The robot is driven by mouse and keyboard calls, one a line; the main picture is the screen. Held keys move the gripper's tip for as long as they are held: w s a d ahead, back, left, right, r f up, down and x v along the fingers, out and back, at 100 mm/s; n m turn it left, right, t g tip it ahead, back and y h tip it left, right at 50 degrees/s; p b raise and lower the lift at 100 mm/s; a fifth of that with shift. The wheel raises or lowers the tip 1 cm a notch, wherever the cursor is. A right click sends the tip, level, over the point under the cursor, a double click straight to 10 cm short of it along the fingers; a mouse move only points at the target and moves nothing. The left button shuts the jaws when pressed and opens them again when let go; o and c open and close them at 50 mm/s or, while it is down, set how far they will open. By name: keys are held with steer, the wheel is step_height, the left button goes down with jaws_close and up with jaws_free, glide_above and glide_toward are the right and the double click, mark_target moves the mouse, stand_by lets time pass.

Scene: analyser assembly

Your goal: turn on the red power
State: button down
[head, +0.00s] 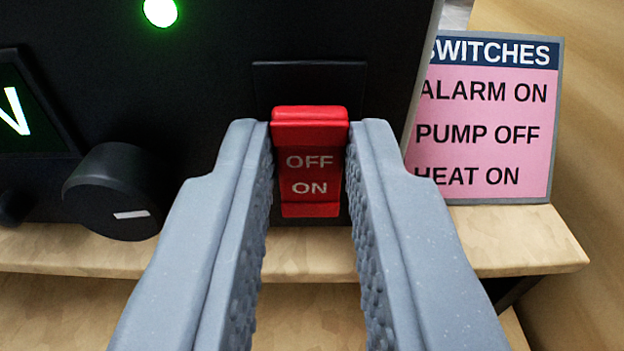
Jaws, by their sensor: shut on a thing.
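A red rocker switch (309,162) is set in the black front panel, marked OFF above and ON below. Its upper end looks brighter and stands out further than its lower end. My gripper (310,140) has one grey finger on each side of the switch and is shut on it. The fingertips reach the level of its upper half. The switch's side faces are hidden by the fingers.
A black knob (116,191) and a dark display (24,112) are on the panel at left. A green lamp (160,11) glows above. A pink SWITCHES sign (487,140) stands at right, reading ALARM ON, PUMP OFF, HEAT ON. A pale wooden ledge (530,240) runs below.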

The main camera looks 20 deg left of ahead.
steer(key=shift+s+a+f+t+b, duration=0.1)
steer(key=shift+f+t+b, duration=0.2)
steer(key=shift+t+b, duration=0.3)
steer(key=shift+r+y+b, duration=0.1)
steer(key=shift+y+b, duration=0.2)
steer(key=shift+b, duration=0.1)
steer(key=shift+t, duration=0.3)
steer(key=c, duration=1.3)
jaws_free()
steer(key=shift+s, duration=0.1)
